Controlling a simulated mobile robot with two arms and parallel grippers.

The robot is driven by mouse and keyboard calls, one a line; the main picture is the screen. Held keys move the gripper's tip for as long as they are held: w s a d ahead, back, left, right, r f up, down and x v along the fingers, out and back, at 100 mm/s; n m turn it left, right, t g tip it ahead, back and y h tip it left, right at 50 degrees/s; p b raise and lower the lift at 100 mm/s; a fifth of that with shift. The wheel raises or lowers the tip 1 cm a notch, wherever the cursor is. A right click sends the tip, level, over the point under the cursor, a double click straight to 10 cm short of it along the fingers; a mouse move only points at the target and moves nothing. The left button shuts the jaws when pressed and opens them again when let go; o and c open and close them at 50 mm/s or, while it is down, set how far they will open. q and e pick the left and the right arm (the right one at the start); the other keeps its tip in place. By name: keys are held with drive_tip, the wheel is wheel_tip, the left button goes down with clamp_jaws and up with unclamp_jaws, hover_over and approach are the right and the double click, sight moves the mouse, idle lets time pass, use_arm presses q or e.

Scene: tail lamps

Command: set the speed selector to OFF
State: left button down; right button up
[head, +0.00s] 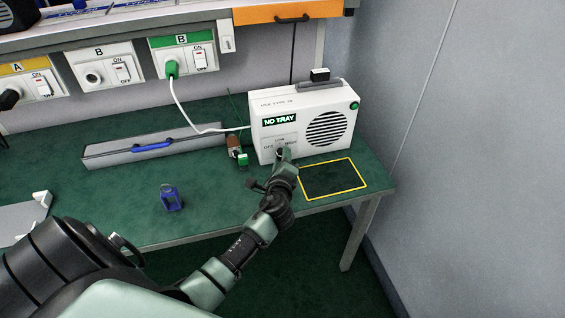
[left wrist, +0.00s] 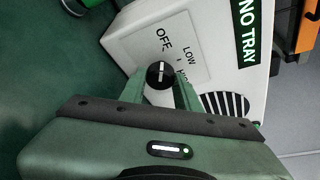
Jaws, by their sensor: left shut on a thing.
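The white fan-heater-like box (head: 338,104) stands on the green bench, with a NO TRAY label and a round grille on its front. Its speed selector is a round black knob (left wrist: 160,75) with a white line, by the words OFF, LOW and a partly hidden third word. In the left wrist view the line runs up and down the picture, its upper end toward OFF. My left gripper (head: 284,153) is at the box's front, its fingers (left wrist: 160,91) shut on the knob from both sides. In the head view the gripper mostly hides the knob. My right gripper is not in view.
A yellow-outlined dark rectangle (head: 333,179) is on the bench right of my gripper. A blue object (head: 171,198), a grey case (head: 110,152) with a blue handle and a small brown-and-green item (head: 236,150) are to the left. A white cable (head: 188,115) runs from the green socket to the box.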

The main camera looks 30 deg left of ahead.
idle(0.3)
use_arm(q)
drive_tip(key=c, duration=1)
unclamp_jaws()
drive_tip(key=shift+s, duration=0.1)
drive_tip(key=v, duration=0.7)
drive_tip(key=shift+s+d, duration=0.15)
drive_tip(key=shift+s, duration=0.15)
drive_tip(key=shift+f, duration=0.1)
